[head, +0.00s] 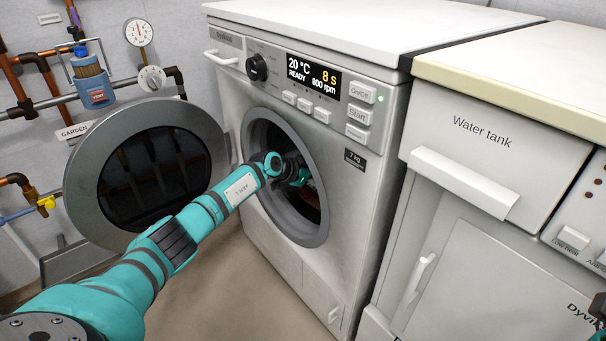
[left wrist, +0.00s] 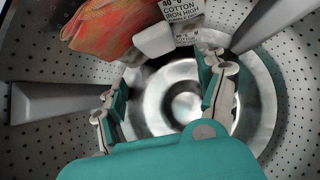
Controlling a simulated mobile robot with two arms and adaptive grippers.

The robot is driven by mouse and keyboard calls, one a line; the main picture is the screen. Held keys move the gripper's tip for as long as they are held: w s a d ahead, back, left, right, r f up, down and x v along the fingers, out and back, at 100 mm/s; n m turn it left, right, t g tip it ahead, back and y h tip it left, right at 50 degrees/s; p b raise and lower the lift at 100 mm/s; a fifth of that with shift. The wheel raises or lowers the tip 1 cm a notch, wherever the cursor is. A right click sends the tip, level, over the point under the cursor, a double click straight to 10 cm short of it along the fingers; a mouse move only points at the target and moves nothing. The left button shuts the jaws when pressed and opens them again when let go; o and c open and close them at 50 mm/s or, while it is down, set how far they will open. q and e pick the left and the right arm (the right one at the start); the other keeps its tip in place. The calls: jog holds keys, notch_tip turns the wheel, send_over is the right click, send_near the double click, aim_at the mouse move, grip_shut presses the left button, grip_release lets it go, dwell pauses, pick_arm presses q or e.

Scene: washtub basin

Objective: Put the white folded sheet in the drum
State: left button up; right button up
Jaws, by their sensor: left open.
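The washing machine drum (head: 308,205) is open at the front, and my left arm reaches through its round door opening. My left gripper (head: 300,174) is inside the opening, mostly in shadow. In the left wrist view my left gripper (left wrist: 163,82) is open with nothing between its fingers, facing the shiny drum back. A small white piece (left wrist: 154,40) and a white printed care label (left wrist: 182,12) show beyond the fingers at the top. I cannot tell whether they belong to the white folded sheet. No other sheet is visible.
An orange-red cloth (left wrist: 103,27) lies in the drum at upper left. Drum paddles (left wrist: 60,103) stick out at both sides. The round door (head: 85,165) stands open to the left. A water tank cabinet (head: 480,150) stands right of the machine. A dark part of mine shows at the right edge.

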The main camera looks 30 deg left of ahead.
pick_arm(q)
jog(key=v, duration=0.9)
jog(key=shift+s, duration=0.2)
jog(key=shift+r, duration=0.15)
